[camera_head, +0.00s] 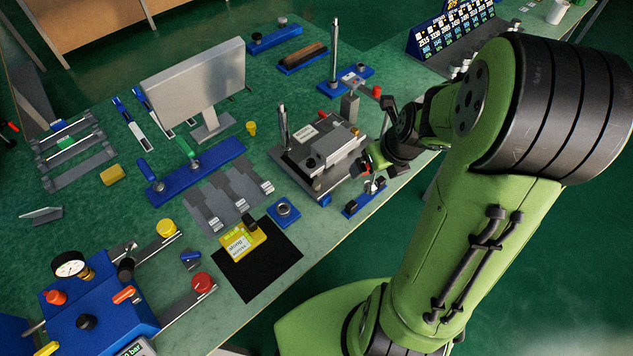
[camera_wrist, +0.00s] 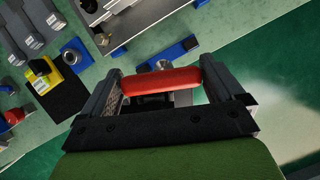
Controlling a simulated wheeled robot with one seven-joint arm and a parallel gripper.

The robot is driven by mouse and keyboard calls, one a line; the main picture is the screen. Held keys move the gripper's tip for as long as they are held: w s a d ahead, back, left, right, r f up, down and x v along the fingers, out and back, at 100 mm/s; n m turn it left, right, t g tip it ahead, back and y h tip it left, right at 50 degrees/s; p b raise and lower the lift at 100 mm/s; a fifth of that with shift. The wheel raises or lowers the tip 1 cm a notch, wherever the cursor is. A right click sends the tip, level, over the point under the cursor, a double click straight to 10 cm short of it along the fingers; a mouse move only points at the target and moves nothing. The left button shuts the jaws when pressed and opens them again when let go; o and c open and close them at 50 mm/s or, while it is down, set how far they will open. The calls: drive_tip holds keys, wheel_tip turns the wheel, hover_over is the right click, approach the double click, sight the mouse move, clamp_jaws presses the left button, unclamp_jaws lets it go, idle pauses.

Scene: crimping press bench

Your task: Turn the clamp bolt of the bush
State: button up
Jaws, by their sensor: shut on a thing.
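My gripper (camera_wrist: 162,76) is shut on a red handle (camera_wrist: 150,84), which spans the space between its two fingers. In the head view, my gripper (camera_head: 370,168) is at the right edge of the bench, beside a grey press-like fixture (camera_head: 318,150). A small blue stand (camera_head: 352,209) with a silver round part (camera_head: 374,186) is just below my gripper there. In the wrist view, the blue stand (camera_wrist: 184,48) lies behind the red handle. What the red handle is joined to is hidden by my gripper. I cannot tell which part is the clamp bolt or the bush.
A yellow block (camera_head: 243,241) on a black mat (camera_head: 268,272) and a blue holder (camera_head: 283,211) stand nearer the front. A monitor (camera_head: 194,85) stands behind. A tall post (camera_head: 333,52) rises from a blue base beyond the fixture. Floor is open right of the bench edge.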

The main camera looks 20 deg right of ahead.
drive_tip(key=w+a+n+y, duration=0.1)
drive_tip(key=w+a+n, duration=0.3)
drive_tip(key=a, duration=0.7)
drive_tip(key=shift+w+a+p, duration=0.25)
drive_tip(key=shift+w+p, duration=0.2)
drive_tip(key=shift+w, duration=0.75)
idle(1.6)
drive_tip(key=shift+f, duration=0.15)
idle(0.4)
drive_tip(key=shift+f+b, duration=0.35)
drive_tip(key=shift+b, duration=0.05)
drive_tip(key=shift+f+b, duration=0.6)
drive_tip(key=shift+f, duration=0.15)
drive_tip(key=shift+r, duration=0.1)
